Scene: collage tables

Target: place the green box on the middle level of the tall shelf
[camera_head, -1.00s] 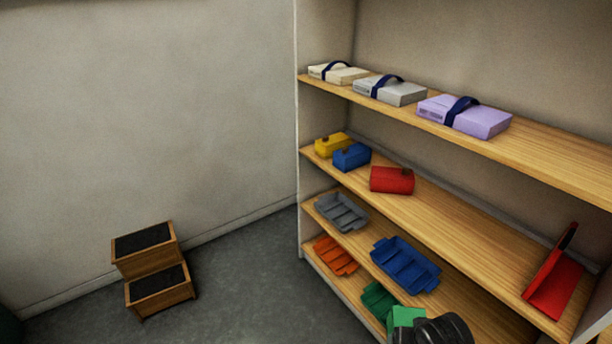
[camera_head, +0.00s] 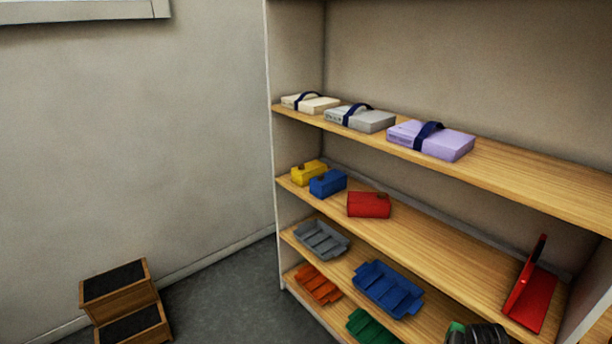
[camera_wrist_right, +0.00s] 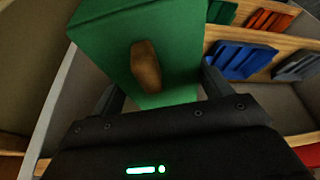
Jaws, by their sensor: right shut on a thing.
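The green box (camera_wrist_right: 110,40) with a brown knob fills the upper middle of the right wrist view. My right gripper (camera_wrist_right: 162,88) is shut on it, a dark finger at each side. In the head view only a sliver of green (camera_head: 455,334) and part of my dark right gripper (camera_head: 480,336) show at the bottom edge, in front of the shelf's lower right. The tall shelf (camera_head: 490,178) has several levels. A middle level (camera_head: 440,243) carries a yellow box (camera_head: 308,173), a blue box (camera_head: 328,183) and a red box (camera_head: 368,205). My left gripper is not in view.
A red L-shaped object (camera_head: 532,295) stands at that level's right; bare board lies between it and the red box. Strapped boxes, including a lilac one (camera_head: 432,140), sit above. Trays, including a blue one (camera_head: 388,288), lie below. A step stool (camera_head: 122,305) stands left.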

